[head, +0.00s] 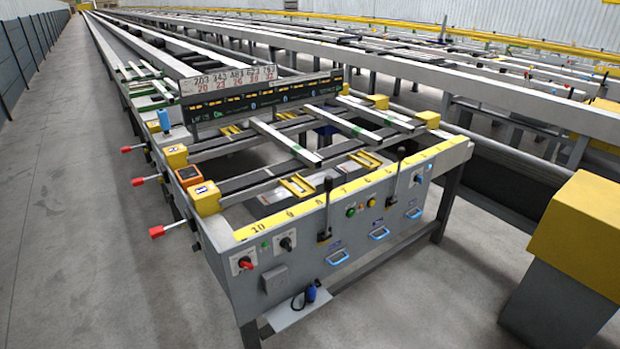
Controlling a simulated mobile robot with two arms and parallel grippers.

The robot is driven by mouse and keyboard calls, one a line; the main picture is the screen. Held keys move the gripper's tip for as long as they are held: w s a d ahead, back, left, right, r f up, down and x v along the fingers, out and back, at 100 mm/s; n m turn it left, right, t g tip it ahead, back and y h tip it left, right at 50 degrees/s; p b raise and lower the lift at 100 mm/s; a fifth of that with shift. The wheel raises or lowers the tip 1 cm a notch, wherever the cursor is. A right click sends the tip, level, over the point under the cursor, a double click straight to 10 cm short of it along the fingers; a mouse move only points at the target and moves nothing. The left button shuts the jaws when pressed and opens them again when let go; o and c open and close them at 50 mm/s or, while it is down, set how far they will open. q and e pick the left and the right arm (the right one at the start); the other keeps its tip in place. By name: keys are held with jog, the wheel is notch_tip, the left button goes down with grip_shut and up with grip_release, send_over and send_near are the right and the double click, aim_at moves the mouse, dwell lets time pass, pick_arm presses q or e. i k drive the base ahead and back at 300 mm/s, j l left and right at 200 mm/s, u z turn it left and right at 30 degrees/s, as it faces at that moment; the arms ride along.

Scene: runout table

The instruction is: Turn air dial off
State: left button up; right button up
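The runout table's front panel (330,228) faces me in the middle of the head view. A red dial (245,263) on a white plate sits at the panel's left end. A black dial (286,243) sits just to its right, with a small green light (264,246) between them. The labels are too small to read, so I cannot tell from print which dial is for air, or its setting. Neither of my grippers is in view.
Black levers (326,210), colored buttons (361,208) and blue handles (338,257) line the panel. Red-tipped handles (157,231) stick out on the left side. A yellow-topped grey cabinet (575,255) stands at right. The floor (70,230) at left is clear.

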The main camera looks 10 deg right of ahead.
aim_at(418, 178)
jog(key=i+l+z, duration=0.1)
jog(key=z, duration=0.4)
jog(key=i+l+z, duration=0.35)
jog(key=i, duration=0.15)
jog(key=i+l+z, duration=0.15)
jog(key=i+z, duration=0.15)
jog(key=i, duration=0.25)
